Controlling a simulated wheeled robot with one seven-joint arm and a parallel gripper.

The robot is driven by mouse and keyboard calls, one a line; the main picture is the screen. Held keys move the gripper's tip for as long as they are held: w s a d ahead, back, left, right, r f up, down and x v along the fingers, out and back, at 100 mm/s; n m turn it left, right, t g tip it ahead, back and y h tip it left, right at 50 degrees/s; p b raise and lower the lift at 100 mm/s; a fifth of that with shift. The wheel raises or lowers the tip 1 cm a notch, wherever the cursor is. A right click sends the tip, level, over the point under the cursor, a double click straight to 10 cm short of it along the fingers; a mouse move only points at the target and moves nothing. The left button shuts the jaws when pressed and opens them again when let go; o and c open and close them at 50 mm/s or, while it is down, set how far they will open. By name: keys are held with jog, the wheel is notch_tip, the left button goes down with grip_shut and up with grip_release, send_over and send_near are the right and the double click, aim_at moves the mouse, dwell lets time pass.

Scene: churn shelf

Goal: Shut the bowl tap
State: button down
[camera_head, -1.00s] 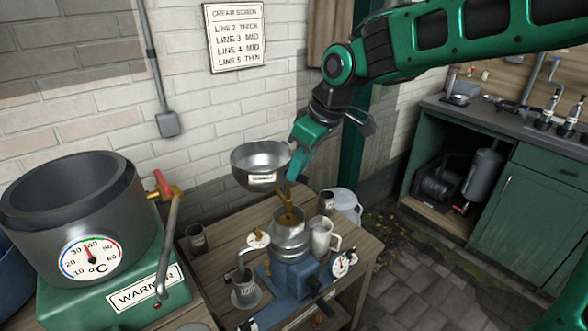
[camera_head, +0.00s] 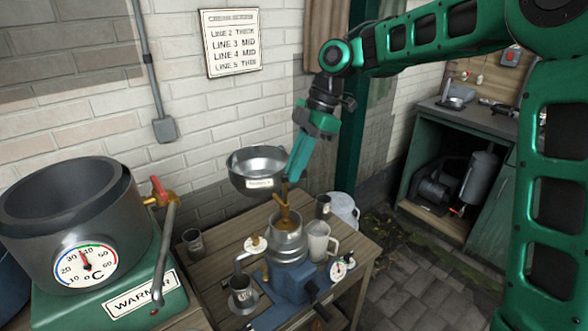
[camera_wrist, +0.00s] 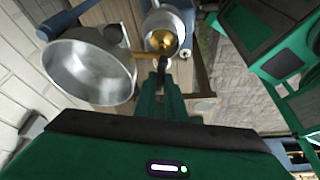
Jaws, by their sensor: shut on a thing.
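The grey metal bowl (camera_head: 258,180) with a label stands above the wooden table, left of my gripper. Its brass tap (camera_head: 284,205) sticks out at the bowl's right side, over a round metal cup (camera_head: 291,243) on a blue machine. My gripper (camera_head: 291,177) comes down from above, and its fingertips are shut at the tap's upper end. In the wrist view the fingertips (camera_wrist: 164,66) close on a small dark part, seemingly the tap's handle, beside the brass body (camera_wrist: 161,41). The fingers hide most of the handle, so its turn is hard to tell.
A large grey warmer pot (camera_head: 65,215) with a red-handled tap stands at the left. A green cabinet (camera_head: 440,190) stands behind at the right.

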jog(key=shift+w+a+n+g+h, duration=0.1)
jog(key=shift+w+n+g+h, duration=0.15)
jog(key=shift+n, duration=0.5)
jog(key=shift+w+a+n+g+h, duration=0.1)
jog(key=shift+n+g, duration=0.25)
jog(key=shift+n, duration=0.4)
jog(key=c, duration=1.8)
grip_release()
jog(key=shift+r, duration=0.1)
jog(key=shift+v, duration=5.35)
